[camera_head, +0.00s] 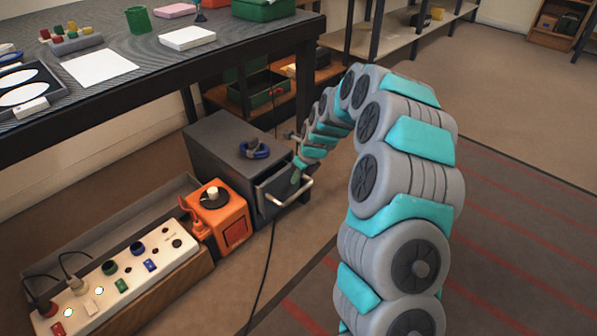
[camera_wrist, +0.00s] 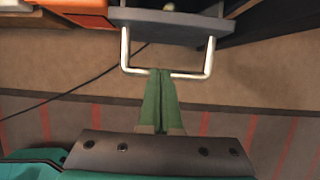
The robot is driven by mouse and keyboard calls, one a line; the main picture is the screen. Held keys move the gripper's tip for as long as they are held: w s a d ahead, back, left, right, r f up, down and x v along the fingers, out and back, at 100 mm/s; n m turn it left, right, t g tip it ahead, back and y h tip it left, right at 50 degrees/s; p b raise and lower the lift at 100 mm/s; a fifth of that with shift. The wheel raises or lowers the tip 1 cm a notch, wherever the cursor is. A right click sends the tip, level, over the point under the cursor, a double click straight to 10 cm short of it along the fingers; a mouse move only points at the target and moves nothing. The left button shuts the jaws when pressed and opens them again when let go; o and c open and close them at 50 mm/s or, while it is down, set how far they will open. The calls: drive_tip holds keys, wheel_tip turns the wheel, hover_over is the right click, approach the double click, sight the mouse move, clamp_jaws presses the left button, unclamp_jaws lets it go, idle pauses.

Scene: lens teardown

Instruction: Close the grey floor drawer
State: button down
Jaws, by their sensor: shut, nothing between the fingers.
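The grey floor drawer unit (camera_head: 215,138) stands on the floor below the workbench. Its drawer is partly pulled out, with the drawer front (camera_head: 268,206) and a pale bar handle (camera_head: 306,190) facing my arm. In the wrist view the drawer front (camera_wrist: 185,28) is at the top, and the U-shaped handle (camera_wrist: 192,76) sticks out from it. My gripper (camera_wrist: 161,72) has green fingers pressed together, with tips at the middle of the handle bar. I cannot tell whether they touch it. In the head view my gripper (camera_head: 295,177) shows small above the open drawer's handle side.
A dark blue ring-like object (camera_head: 255,150) lies on the unit's top. An orange box (camera_head: 219,215) stands beside the unit at left, next to a white control panel (camera_head: 130,265). A black cable (camera_head: 264,275) runs over the floor. The workbench (camera_head: 150,75) overhangs behind. Floor at right is clear.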

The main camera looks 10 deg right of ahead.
sight(277, 173)
drive_tip(key=x, duration=0.4)
drive_tip(key=shift+w+a+b, duration=0.3)
drive_tip(key=shift+w+a, duration=0.3)
drive_tip(key=shift+w, duration=0.2)
drive_tip(key=shift+w+a+b, duration=0.25)
drive_tip(key=shift+w+a, duration=0.3)
drive_tip(key=shift+w, duration=0.3)
drive_tip(key=shift+w, duration=0.1)
drive_tip(key=w+a+p, duration=0.1)
drive_tip(key=p, duration=0.1)
drive_tip(key=w+a+p, duration=0.1)
drive_tip(key=shift+w+r+p, duration=0.2)
drive_tip(key=shift+w+p, duration=0.1)
drive_tip(key=shift+p, duration=0.1)
drive_tip(key=shift+w+a+f+p, duration=0.15)
drive_tip(key=shift+w+a+p, duration=0.4)
drive_tip(key=shift+w, duration=0.2)
drive_tip(key=shift+d, duration=0.1)
